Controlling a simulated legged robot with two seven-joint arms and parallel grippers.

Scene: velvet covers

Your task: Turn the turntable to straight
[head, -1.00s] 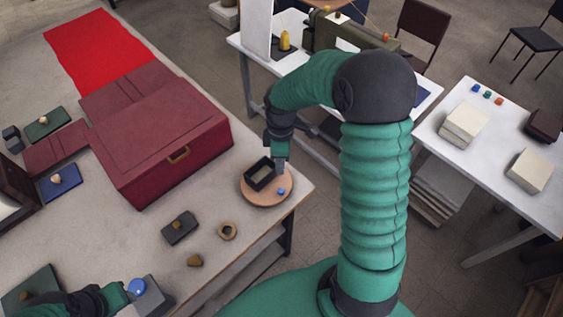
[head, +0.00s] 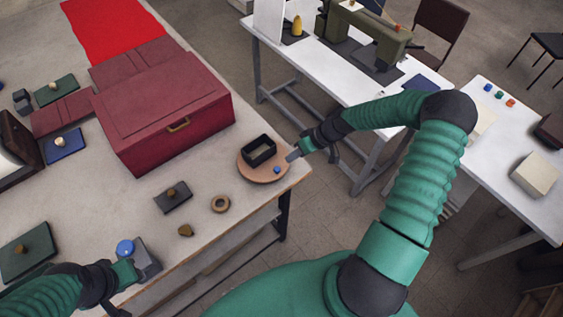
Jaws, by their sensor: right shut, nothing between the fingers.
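The turntable (head: 250,169) is a round, light-brown disc near the right edge of the main table. A black open-topped box (head: 259,150) stands on it, turned at an angle to the table edge. A small blue knob or block (head: 277,170) sits near the disc's front rim. My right gripper (head: 291,157) is shut and empty at the disc's right rim; I cannot tell whether it touches. My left gripper (head: 137,268) is at the lower left, by a grey block with a blue ball (head: 125,247) on top; its fingers are not clear.
A large dark-red case (head: 165,115) stands behind and left of the turntable. A dark plate with a knob (head: 173,196), a wooden ring (head: 220,204) and a small brown piece (head: 185,230) lie in front. A white table with a sewing machine (head: 365,35) stands beyond a gap.

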